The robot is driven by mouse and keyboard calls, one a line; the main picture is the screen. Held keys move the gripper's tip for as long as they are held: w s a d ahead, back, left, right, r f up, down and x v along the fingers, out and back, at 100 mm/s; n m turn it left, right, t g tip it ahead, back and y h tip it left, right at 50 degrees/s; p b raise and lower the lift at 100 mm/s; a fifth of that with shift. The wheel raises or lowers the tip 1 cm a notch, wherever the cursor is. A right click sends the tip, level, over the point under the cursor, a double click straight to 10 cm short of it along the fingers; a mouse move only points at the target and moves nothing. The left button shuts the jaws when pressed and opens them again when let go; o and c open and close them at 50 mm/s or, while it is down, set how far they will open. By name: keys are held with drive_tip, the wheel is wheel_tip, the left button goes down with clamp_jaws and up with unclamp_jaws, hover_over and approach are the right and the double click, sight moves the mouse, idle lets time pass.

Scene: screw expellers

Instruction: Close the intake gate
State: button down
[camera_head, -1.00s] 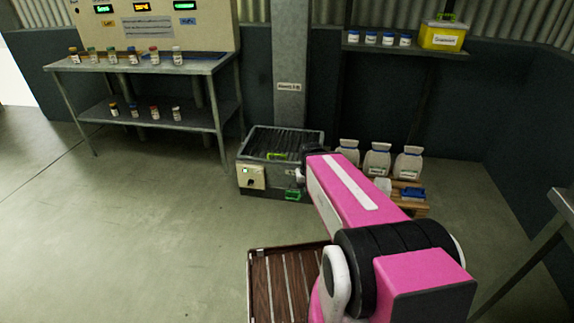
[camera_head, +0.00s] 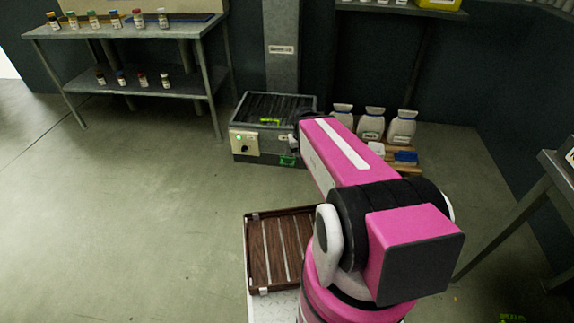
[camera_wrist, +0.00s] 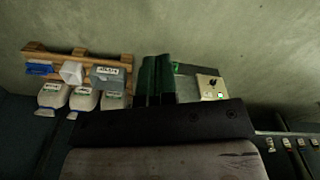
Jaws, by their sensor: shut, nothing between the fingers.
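The screw expeller (camera_head: 250,157) is a low grey metal box with a dark ribbed top. A green part (camera_head: 270,121) lies at the front of that top, and a green handle (camera_head: 288,160) is low on the front right. I cannot tell which belongs to the intake gate, or how far it stands open. A pale panel (camera_head: 244,144) with a green light and black knob is at front left; it also shows in the wrist view (camera_wrist: 211,87).
White sacks (camera_head: 371,124) and a low wooden pallet (camera_head: 405,170) stand right of the expeller. A slatted brown tray (camera_head: 249,250) is in front. A bench with bottles (camera_head: 130,32) is at back left. The floor at left is clear.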

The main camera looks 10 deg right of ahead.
sight(287, 159)
drive_tip(key=w+f+n+t+h, duration=0.1)
drive_tip(key=w+f+n+t, duration=0.2)
drive_tip(key=w+f+n, duration=1.3)
drive_tip(key=w+a+f+n+t+h, duration=0.1)
drive_tip(key=w+f+n+t, duration=0.3)
drive_tip(key=w+f+n, duration=1.1)
wheel_tip(287, 159, down, 9)
drive_tip(key=w, duration=0.3)
drive_tip(key=shift+n, duration=0.4)
drive_tip(key=shift+a+r, duration=0.1)
drive_tip(key=w, duration=0.1)
drive_tip(key=w+d, duration=0.1)
drive_tip(key=w, duration=0.3)
drive_tip(key=shift+w+d, duration=0.15)
drive_tip(key=shift+d, duration=0.2)
